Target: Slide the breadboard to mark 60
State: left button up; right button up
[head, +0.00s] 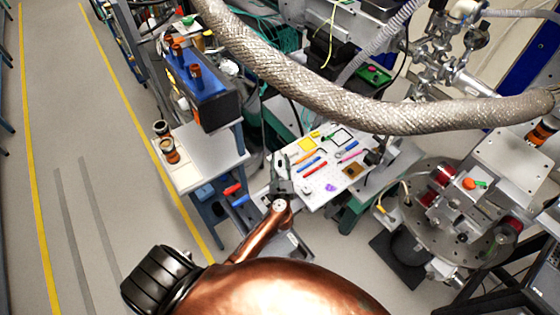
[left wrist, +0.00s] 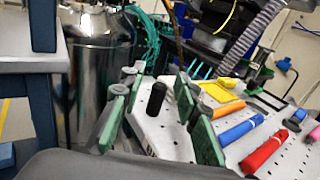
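The breadboard (head: 309,197) is a white perforated plate on a green-legged stand in the middle of the head view. It also fills the centre right of the left wrist view (left wrist: 170,138). A black upright post (left wrist: 156,98) stands near its edge. My left gripper (head: 282,170) is at the board's left edge. In the left wrist view the green-padded fingers of the left gripper (left wrist: 156,84) are spread either side of the post, with gaps showing. I cannot make out any scale or mark 60. My right gripper is out of view.
Coloured tools and a yellow square piece (head: 307,144) lie on the board. A white side table (head: 205,160) with brown jars stands left. A braided metal hose (head: 330,88) crosses above. A round metal chamber (head: 450,215) stands right. Open floor lies far left.

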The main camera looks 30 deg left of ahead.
pick_arm(q)
jog(key=shift+c, duration=0.6)
grip_shut()
